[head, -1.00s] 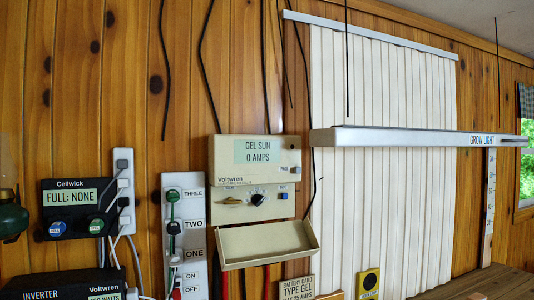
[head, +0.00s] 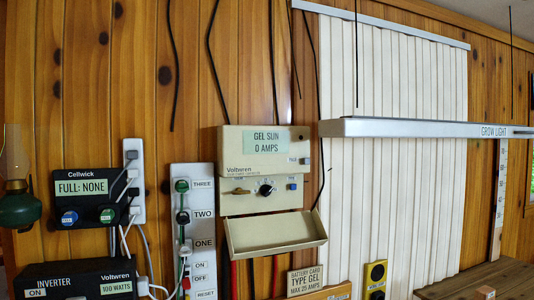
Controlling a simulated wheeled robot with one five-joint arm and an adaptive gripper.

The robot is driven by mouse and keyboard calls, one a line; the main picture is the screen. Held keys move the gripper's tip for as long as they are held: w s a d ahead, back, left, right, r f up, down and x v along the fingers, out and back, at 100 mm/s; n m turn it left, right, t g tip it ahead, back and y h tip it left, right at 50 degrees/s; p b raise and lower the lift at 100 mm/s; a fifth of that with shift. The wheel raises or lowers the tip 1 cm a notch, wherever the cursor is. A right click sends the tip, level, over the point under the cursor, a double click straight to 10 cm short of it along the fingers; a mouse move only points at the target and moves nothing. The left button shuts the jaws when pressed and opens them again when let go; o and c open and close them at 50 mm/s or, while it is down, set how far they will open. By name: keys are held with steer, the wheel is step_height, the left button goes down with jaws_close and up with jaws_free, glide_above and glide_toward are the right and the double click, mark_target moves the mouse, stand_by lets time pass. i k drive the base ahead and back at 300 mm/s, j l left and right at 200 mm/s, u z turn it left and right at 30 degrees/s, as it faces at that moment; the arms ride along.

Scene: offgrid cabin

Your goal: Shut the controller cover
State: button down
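The Voltwren controller (head: 282,172) is a beige box on the wood wall in the middle of the head view. Its display reads "GEL SUN 0 AMPS". Its lower front shows a brass-coloured switch, a dark round knob (head: 266,188) and a blue button. The beige cover (head: 275,235) hangs open below these controls, tilted outward like a shallow tray, with its inside facing up. My gripper is not in view.
A grow light bar (head: 420,128) juts out at the right before white blinds. A switch strip (head: 192,232) stands left of the controller. The Cellwick box (head: 92,205), inverter (head: 75,280) and green lamp (head: 20,208) are further left. A battery card (head: 304,281) sits below.

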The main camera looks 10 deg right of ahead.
mark_target(268, 236)
steer(key=i+l+u, duration=0.15)
steer(key=u, duration=0.2)
steer(key=i+l+u, duration=0.15)
steer(key=u, duration=0.2)
